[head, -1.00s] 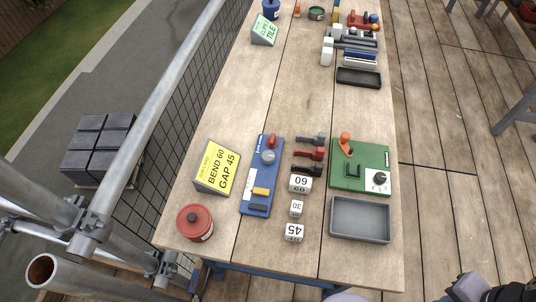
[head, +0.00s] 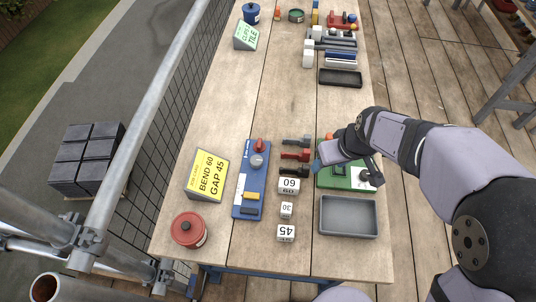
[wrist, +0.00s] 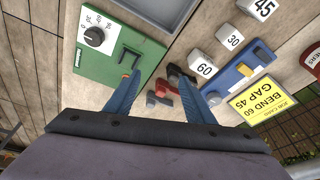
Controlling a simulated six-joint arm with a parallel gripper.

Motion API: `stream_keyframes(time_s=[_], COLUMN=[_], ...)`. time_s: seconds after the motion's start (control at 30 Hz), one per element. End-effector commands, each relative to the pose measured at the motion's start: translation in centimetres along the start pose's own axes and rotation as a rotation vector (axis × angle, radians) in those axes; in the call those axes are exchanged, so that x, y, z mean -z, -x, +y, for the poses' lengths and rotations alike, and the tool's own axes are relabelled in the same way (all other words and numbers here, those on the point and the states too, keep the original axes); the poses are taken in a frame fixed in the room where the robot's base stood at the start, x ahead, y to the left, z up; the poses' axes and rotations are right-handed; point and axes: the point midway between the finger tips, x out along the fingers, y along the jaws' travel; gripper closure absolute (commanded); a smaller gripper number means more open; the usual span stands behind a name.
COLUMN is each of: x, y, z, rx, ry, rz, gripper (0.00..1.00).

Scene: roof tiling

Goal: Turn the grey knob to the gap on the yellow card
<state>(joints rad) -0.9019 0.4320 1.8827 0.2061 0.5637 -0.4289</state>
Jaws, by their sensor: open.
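The yellow card (head: 207,174) reads BEND 60, GAP 45 and stands at the left of the table; it also shows in the wrist view (wrist: 270,104). A dark grey knob (wrist: 94,37) sits on a white numbered dial on the green board (wrist: 100,64), at its upper left in the wrist view. In the head view this knob (head: 365,176) is near the board's front right. My gripper (wrist: 158,92) is open and empty, above the table around the board's left edge, apart from the knob. The knob's exact setting is too small to tell.
A blue board (head: 249,195) carries a round light grey knob (head: 257,160) and a yellow block. Number blocks, including 60 (head: 288,185), and red and black clamp-like pieces (head: 296,156) lie between the boards. A grey tray (head: 349,233) is in front. The table's middle is clear.

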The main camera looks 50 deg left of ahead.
Motion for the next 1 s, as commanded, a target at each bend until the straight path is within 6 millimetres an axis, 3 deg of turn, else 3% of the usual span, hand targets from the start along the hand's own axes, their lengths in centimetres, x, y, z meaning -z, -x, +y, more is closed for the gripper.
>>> stream_keyframes(time_s=[0.03, 0.1, 0.2, 0.33, 0.47, 0.7, 1.0], x=[2.1, 4.1, 6.1, 7.3, 7.7, 7.8, 8.0], y=[-0.8, -1.7, -2.7, -3.4, -3.6, -4.1, -7.1], z=[-3.1, -6.7, -10.8, -14.3, -15.5, -15.6, -15.9], rx=[0.022, 0.046, 0.072, 0.094, 0.101, 0.101, 0.101], ry=[0.086, 0.178, 0.279, 0.356, 0.385, 0.385, 0.384], rz=[0.015, 0.037, 0.064, 0.085, 0.092, 0.093, 0.090], gripper=[0.51, 0.51, 0.51, 0.51, 0.51, 0.51, 0.51])
